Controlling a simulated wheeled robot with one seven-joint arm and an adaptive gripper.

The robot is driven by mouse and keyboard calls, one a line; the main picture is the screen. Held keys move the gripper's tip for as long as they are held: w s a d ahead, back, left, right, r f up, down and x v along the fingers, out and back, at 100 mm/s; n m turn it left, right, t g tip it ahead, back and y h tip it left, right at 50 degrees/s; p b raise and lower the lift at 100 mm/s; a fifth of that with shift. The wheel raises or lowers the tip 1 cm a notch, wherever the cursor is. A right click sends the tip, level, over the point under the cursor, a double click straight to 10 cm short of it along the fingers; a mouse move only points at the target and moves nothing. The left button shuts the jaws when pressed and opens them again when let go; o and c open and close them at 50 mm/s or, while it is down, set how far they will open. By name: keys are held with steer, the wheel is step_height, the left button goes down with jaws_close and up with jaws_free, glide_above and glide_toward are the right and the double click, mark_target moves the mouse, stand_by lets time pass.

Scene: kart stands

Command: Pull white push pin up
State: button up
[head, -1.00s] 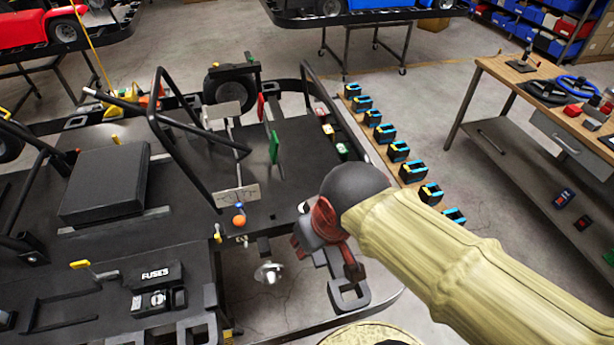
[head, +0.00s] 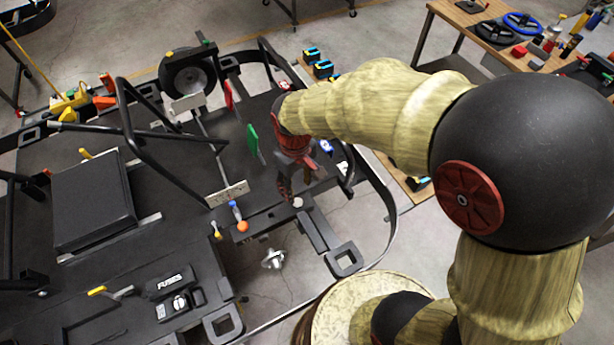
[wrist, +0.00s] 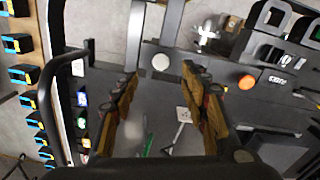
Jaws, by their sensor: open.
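The white push pin shows as a pale round knob (wrist: 160,62) in the wrist view, on the dark kart frame, just beyond and between my fingertips. In the head view its pale top (head: 297,202) shows just below my fingers, at the front edge of the black floor panel. My gripper (head: 296,188) points down there, and its two spread fingers also show in the wrist view (wrist: 160,76). The jaws are open and empty. Whether a finger touches the pin I cannot tell.
An orange ball-topped lever (head: 242,226) and a yellow-tipped lever (head: 217,232) stand left of my gripper. A green upright plate (head: 253,141) and a red one (head: 228,95) stand behind. A fuse box (head: 170,281) lies front left. Dark frame tubes surround the panel.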

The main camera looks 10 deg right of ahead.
mark_target(298, 202)
steer(key=shift+a+f, duration=0.1)
steer(key=shift+f, duration=3.8)
steer(key=shift+c, duration=1.1)
jaws_close()
steer(key=shift+r+p, duration=0.6)
steer(key=shift+o, duration=0.3)
jaws_free()
steer(key=shift+o, duration=0.7)
steer(key=shift+r, duration=0.1)
